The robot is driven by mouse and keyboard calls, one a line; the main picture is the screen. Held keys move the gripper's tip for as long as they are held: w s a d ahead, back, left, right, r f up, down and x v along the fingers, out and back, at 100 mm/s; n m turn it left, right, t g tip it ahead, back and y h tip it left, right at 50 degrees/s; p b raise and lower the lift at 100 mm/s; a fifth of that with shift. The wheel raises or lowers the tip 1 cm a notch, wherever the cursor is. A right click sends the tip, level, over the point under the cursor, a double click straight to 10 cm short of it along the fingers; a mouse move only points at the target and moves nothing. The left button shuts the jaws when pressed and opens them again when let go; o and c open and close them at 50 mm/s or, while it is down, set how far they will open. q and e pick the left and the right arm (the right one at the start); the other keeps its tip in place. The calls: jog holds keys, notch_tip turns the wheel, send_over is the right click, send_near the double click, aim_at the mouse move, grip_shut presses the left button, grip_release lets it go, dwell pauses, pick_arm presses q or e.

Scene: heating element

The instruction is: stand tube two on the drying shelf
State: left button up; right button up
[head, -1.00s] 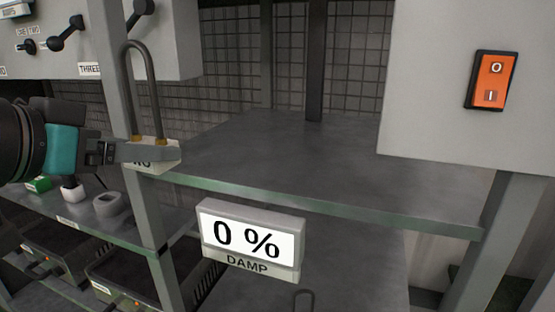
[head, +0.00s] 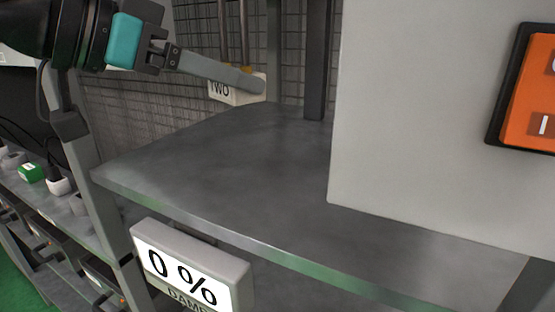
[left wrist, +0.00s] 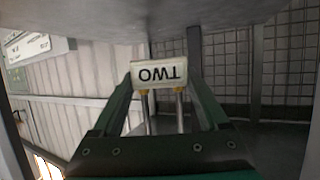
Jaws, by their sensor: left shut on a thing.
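Tube two is a bent metal tube on a pale block labelled TWO (head: 222,90). In the head view its two metal legs rise from the block and run out of the top of the frame. My left gripper (head: 252,82) is shut on the block. In the left wrist view the block (left wrist: 160,74) sits between both fingers, its label upside down. The drying shelf (head: 215,175) is a bare grey plate. The block appears over its back left part, upright; I cannot tell whether it touches the shelf. My right gripper is out of view.
A grey cabinet with an orange switch (head: 530,95) stands close on the right. A dark post (head: 315,60) and a mesh wall stand behind the shelf. A display reading 0 % (head: 185,270) hangs at its front edge. A lower shelf at left holds a green box (head: 32,173).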

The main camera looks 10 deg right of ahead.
pick_arm(q)
jog(key=shift+w+d, duration=0.25)
jog(key=shift+d, duration=0.05)
send_over(233, 177)
notch_tip(233, 177, down, 5)
jog(key=shift+s+a+r, duration=0.1)
jog(key=shift+f, duration=0.35)
jog(key=shift+f+b, duration=0.4)
jog(key=shift+f, duration=1.8)
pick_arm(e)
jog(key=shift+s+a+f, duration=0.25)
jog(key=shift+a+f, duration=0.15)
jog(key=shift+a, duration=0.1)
pick_arm(q)
jog(key=shift+f, duration=0.15)
jog(key=o, duration=1.5)
